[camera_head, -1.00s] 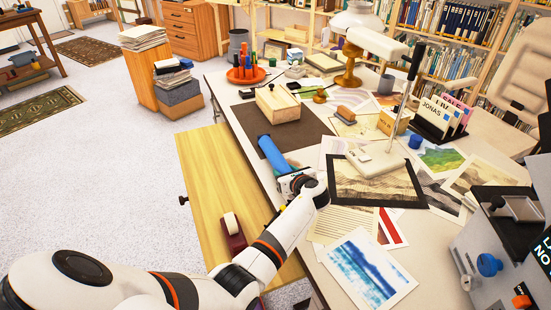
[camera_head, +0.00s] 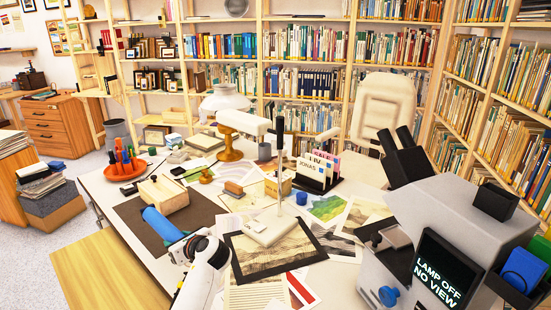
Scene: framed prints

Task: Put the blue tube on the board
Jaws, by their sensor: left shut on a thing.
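The blue tube (camera_head: 161,224) is at the front left of the table, over the dark brown board (camera_head: 133,208). My left gripper (camera_head: 178,241) is shut on the tube's near end. The tube's far end points toward a wooden box (camera_head: 163,195) that stands on the board. I cannot tell whether the tube touches the board or is held just above it. The fingertips are mostly hidden by the gripper's own body. My right gripper is not in view.
A dark-framed print (camera_head: 240,262) lies right of my left gripper, with a white lamp base (camera_head: 264,230) on it. A red pen holder (camera_head: 126,172) stands behind the board. A grey viewer machine (camera_head: 450,215) fills the right. An open wooden drawer (camera_head: 95,275) juts out front left.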

